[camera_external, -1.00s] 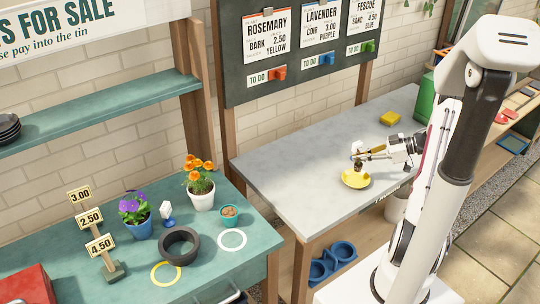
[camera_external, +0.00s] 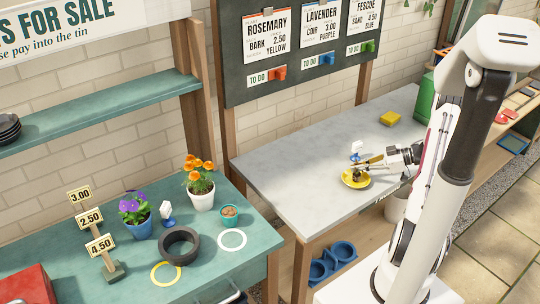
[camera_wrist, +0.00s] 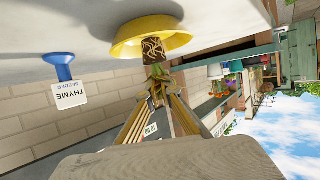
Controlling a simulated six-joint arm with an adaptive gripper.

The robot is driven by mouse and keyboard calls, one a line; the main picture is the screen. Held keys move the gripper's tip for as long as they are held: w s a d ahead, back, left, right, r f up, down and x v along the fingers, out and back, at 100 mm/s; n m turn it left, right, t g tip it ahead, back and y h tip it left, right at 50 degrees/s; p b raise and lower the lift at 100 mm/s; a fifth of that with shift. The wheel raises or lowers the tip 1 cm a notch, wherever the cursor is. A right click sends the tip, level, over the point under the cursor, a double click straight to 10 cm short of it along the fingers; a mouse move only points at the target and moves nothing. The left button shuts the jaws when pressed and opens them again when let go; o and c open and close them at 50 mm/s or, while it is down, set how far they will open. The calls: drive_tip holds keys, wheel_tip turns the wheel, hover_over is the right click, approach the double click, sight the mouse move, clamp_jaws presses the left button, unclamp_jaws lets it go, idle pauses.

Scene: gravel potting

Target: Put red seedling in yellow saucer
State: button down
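The yellow saucer (camera_external: 345,182) lies on the grey bench, and its rim shows at the top of the wrist view (camera_wrist: 125,48). The seedling's brown, root-patterned plug (camera_wrist: 154,50) is at the saucer, seemingly touching its inside; in the external view the plug (camera_external: 358,177) is small and dark. Greenish growth (camera_wrist: 162,75) extends from the plug between the fingers. No clear red shows on it. My gripper (camera_wrist: 160,97) lies around this growth, its fingers on both sides; whether they still press on it cannot be told. The gripper (camera_external: 370,162) is just above the saucer in the external view.
A yellow block (camera_external: 390,118) lies farther back. The grey bench (camera_external: 290,165) is clear to the left. The green table (camera_external: 120,240) holds potted flowers and rings.

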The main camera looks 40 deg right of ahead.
drive_tip(key=shift+f, duration=0.25)
drive_tip(key=c, duration=2.3)
unclamp_jaws()
drive_tip(key=shift+r, duration=0.1)
drive_tip(key=shift+d+r, duration=0.1)
drive_tip(key=shift+d, duration=0.05)
drive_tip(key=v, duration=1.1)
drive_tip(key=shift+s+d, duration=0.25)
drive_tip(key=shift+s, duration=0.1)
